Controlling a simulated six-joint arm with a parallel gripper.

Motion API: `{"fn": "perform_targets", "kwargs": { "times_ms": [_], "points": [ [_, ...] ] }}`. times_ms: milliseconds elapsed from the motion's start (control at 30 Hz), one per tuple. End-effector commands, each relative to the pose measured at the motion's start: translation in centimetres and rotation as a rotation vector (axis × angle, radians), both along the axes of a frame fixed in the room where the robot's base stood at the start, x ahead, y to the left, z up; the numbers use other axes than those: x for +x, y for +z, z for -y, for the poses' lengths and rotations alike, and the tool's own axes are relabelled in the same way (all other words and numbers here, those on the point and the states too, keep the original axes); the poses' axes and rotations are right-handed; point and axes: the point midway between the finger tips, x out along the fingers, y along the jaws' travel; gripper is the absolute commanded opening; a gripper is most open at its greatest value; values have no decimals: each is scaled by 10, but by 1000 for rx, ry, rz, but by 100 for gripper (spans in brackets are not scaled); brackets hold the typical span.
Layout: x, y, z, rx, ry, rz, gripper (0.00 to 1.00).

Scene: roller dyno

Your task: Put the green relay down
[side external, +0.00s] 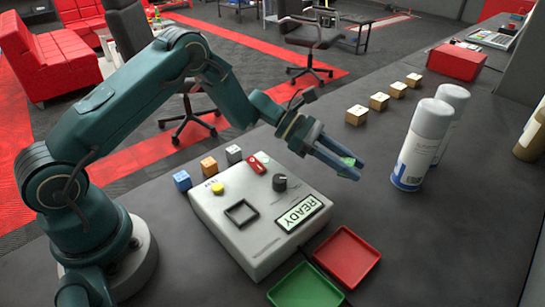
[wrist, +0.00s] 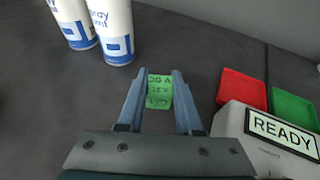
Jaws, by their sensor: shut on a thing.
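My gripper (side external: 338,160) is shut on the green relay, a small green block with dark lettering. In the wrist view the relay (wrist: 159,91) sits between the two blue-grey fingertips. In the side view the fingers hide most of the relay (side external: 348,161), and only green edges show. The gripper holds it above the dark table, beyond the test box's right edge and left of the spray cans. I cannot tell its exact height.
The grey test box (side external: 220,226) has an empty square socket, a knob and a READY display. Red (side external: 347,257) and green (side external: 306,287) trays lie in front. Two spray cans (side external: 420,146) stand close right. Blue, orange and grey blocks (side external: 208,166) line the back. Several tan blocks (side external: 379,101) stand farther off.

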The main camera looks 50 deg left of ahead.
Motion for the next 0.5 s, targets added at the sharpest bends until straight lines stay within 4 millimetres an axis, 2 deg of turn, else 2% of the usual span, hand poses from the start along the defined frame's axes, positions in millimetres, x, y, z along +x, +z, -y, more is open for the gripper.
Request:
{"fn": "perform_targets", "kwargs": {
  "times_ms": [300, 500],
  "points": [
    [0, -37, 0, -1, 1, -2, 0],
    [0, -40, 0, -1, 1, 1, 0]
  ]
}}
